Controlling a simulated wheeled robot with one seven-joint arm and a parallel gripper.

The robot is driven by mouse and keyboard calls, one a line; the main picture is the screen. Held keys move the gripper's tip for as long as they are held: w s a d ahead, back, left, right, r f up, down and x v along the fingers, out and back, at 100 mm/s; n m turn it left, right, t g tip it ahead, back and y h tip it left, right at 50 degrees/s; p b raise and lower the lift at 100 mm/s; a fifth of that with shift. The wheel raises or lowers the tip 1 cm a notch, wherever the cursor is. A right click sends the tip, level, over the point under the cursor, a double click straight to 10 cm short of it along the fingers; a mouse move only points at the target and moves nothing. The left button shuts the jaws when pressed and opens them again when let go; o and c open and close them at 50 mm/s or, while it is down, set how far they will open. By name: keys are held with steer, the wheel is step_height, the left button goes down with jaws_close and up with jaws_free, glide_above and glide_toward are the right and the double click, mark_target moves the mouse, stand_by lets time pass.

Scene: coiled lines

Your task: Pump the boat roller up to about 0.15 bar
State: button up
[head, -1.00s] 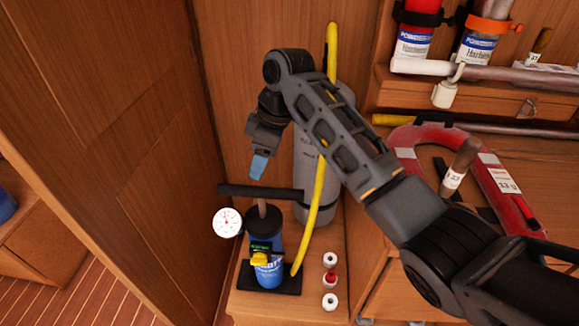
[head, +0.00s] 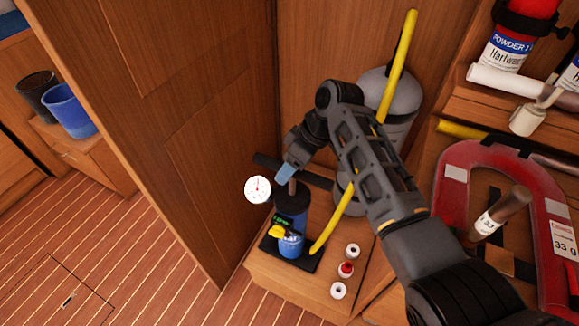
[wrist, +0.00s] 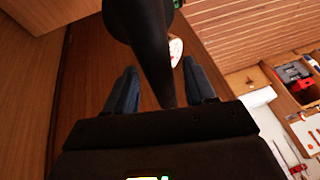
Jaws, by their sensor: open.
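The blue hand pump (head: 291,243) stands upright on a black foot plate on a low wooden locker. Its black crossbar handle (head: 318,180) sits on a short rod. A white round gauge (head: 257,189) is at its left; its reading is too small to tell. A yellow hose (head: 362,170) rises from the pump past an upright grey cylinder (head: 393,100), which may be the boat roller.
Several small white and red fittings (head: 346,269) stand right of the pump on the locker. A red horseshoe float (head: 463,180) lies on the bench at right. A wooden panel (head: 190,120) stands left of the pump. Blue and dark cups (head: 70,112) are at far left.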

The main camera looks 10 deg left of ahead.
steer(key=shift+a+f, duration=0.2)
steer(key=shift+f, duration=0.15)
steer(key=shift+c, duration=0.3)
jaws_close()
